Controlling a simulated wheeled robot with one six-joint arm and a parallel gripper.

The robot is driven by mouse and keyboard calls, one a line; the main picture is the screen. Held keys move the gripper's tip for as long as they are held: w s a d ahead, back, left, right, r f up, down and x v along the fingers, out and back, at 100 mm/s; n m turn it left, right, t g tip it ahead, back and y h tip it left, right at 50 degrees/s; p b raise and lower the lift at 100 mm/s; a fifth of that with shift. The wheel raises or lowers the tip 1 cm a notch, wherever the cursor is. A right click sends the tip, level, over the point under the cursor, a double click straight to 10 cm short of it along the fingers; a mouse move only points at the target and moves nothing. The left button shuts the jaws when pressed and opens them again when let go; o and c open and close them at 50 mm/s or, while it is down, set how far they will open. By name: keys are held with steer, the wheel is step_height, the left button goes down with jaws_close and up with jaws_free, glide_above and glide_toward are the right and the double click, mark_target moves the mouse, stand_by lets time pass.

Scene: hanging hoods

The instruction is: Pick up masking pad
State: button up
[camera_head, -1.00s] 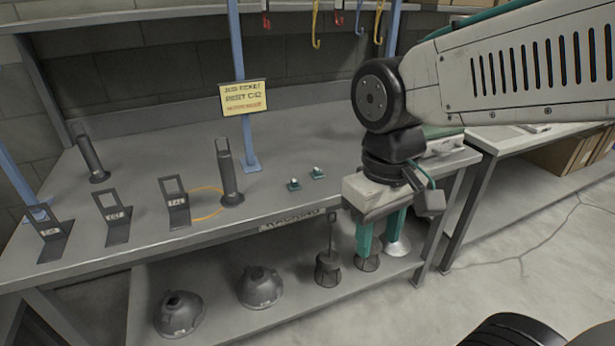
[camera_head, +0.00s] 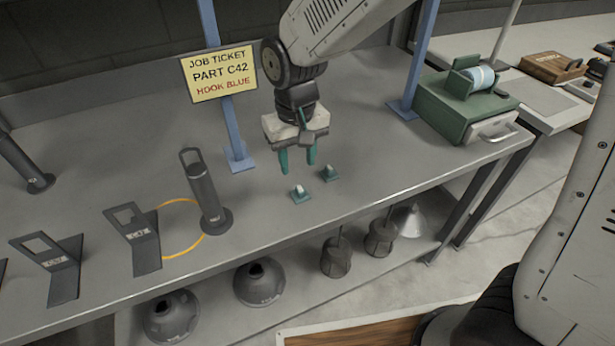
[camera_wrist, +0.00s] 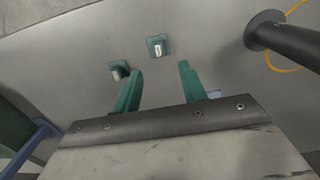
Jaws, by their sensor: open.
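Two small green pads with pale raised tabs lie on the grey bench. The left masking pad (camera_head: 299,194) and the right masking pad (camera_head: 330,173) sit close together near the bench's front edge in the head view. In the wrist view one pad (camera_wrist: 157,47) lies ahead of the gap between my fingers, and the other pad (camera_wrist: 119,70) lies just beyond the left fingertip. My gripper (camera_head: 297,166) has green fingers and points down above the bench, just behind the pads. It is open and empty. I cannot tell its exact height above the bench.
A dark cylinder post (camera_head: 205,194) stands left of the pads, beside a yellow ring (camera_head: 166,246) and labelled stands (camera_head: 137,238). A blue upright (camera_head: 238,150) bears a job ticket sign (camera_head: 219,73). A green box with a tape roll (camera_head: 450,104) stands right. Hoods (camera_head: 260,282) lie below.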

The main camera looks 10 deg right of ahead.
mark_target(300, 188)
steer(key=shift+f, duration=0.4)
step_height(300, 188, down, 7)
steer(key=shift+s+d, duration=0.15)
steer(key=shift+c, duration=0.3)
jaws_close()
